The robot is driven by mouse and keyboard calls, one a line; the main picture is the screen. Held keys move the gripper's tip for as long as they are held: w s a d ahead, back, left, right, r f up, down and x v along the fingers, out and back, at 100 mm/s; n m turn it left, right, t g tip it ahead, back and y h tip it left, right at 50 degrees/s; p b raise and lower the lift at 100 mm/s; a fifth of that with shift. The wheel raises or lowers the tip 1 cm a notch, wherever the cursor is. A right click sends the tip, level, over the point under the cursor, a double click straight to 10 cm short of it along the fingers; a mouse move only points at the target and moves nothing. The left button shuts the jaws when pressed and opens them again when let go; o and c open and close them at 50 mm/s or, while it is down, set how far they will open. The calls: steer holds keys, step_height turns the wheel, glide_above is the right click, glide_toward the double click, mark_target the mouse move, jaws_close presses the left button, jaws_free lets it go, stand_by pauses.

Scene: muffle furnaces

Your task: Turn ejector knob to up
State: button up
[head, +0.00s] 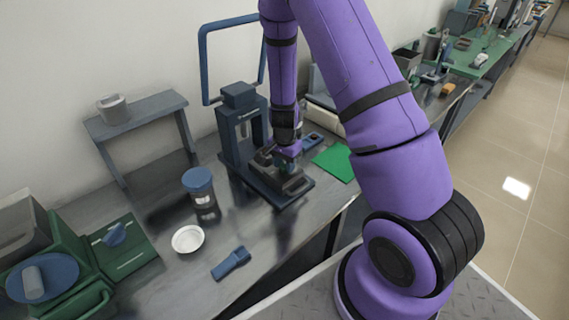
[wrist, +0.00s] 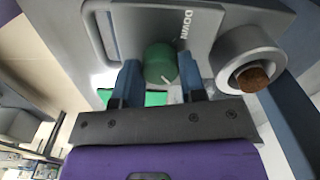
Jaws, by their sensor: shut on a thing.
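The ejector knob (wrist: 160,62) is a round green knob on the grey machine face in the wrist view. The word DOWN is printed above and to the right of it, and a small pale mark shows near its lower edge. My gripper (wrist: 159,74) has its two blue fingers on either side of the knob and is shut on it. In the head view my gripper (head: 287,156) is at the blue-grey press (head: 238,140), low on its front. The knob is hidden there by my arm.
A grey round fitting with a brown centre (wrist: 252,78) is close to the right of my fingers. On the bench are a blue-lidded jar (head: 198,180), a white dish (head: 187,239), a blue tool (head: 231,263) and a green mat (head: 335,161).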

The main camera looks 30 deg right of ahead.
steer(key=shift+m, duration=1)
steer(key=o, duration=0.9)
step_height(320, 180, up, 11)
steer(key=shift+f, duration=0.1)
